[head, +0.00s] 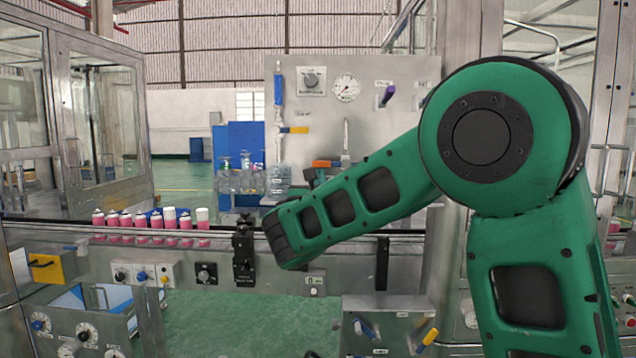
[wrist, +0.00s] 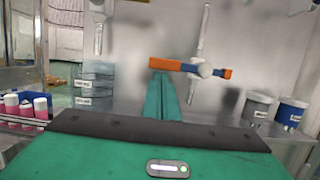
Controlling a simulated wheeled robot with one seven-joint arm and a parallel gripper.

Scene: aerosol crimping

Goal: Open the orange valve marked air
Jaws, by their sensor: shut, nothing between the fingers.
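An orange valve lever (wrist: 164,64) lies roughly horizontal across a vertical grey pipe (wrist: 203,35) on the steel panel in the wrist view. Its right end is orange too, with a grey hub between. In the head view an orange lever (head: 325,163) shows just above my forearm, partly hidden. I cannot read an "air" label beside it. My gripper (wrist: 164,80) is shut and empty, its green fingers reaching up to just under the lever's left part. I cannot tell whether they touch it. In the head view my gripper is hidden behind my arm.
A yellow-orange lever (head: 295,130) sits on another pipe at the left of the panel. A purple lever (head: 389,93) and a gauge (head: 347,87) are higher up. Pink cans (head: 157,220) line the conveyor.

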